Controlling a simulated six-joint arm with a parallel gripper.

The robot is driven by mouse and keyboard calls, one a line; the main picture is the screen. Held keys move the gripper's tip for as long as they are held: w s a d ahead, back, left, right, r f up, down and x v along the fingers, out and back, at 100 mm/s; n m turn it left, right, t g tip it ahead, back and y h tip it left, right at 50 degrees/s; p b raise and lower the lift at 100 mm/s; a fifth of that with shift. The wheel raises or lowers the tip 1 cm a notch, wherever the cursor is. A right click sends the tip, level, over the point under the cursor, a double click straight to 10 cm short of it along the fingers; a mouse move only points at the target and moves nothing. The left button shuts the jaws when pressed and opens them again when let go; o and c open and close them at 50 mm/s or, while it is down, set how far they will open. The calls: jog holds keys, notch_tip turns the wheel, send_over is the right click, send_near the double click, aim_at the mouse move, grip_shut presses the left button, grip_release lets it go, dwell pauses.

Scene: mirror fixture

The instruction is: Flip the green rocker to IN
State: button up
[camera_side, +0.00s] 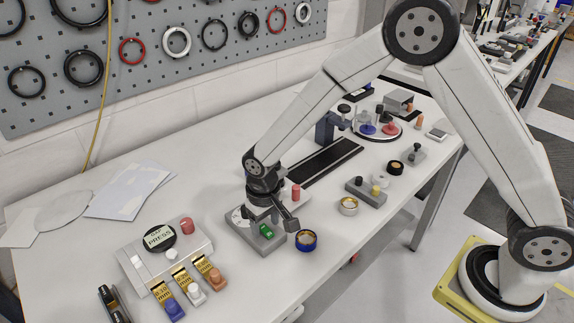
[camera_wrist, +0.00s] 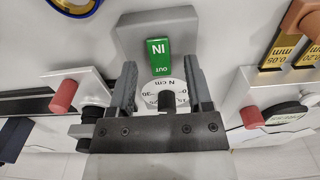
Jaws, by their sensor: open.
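The green rocker (camera_wrist: 158,56) sits on a grey block (camera_wrist: 128,38). In the wrist view its IN half is toward the top of the picture and its OUT half is nearer my gripper. Which half is pressed down I cannot tell. In the side view the rocker (camera_side: 266,231) shows small, just below my gripper (camera_side: 271,212). The fingertips appear to be above the block, near the OUT end; I see no clear contact with the rocker.
A blue-rimmed round cup (camera_side: 306,240) stands right of the block. A red-pink peg (camera_side: 296,193) stands behind the gripper. A PRESS box (camera_side: 135,262) with several coloured tagged levers lies to the left. The table between box and block is clear.

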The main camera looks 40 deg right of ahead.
aim_at(267, 230)
jog(key=shift+r, duration=3.75)
jog(key=shift+s+d, duration=0.1)
jog(key=s+d+r+t, duration=0.1)
jog(key=s+d+t, duration=0.1)
jog(key=s+d, duration=1.2)
jog(key=shift+d+t, duration=0.25)
jog(key=shift+t, duration=0.05)
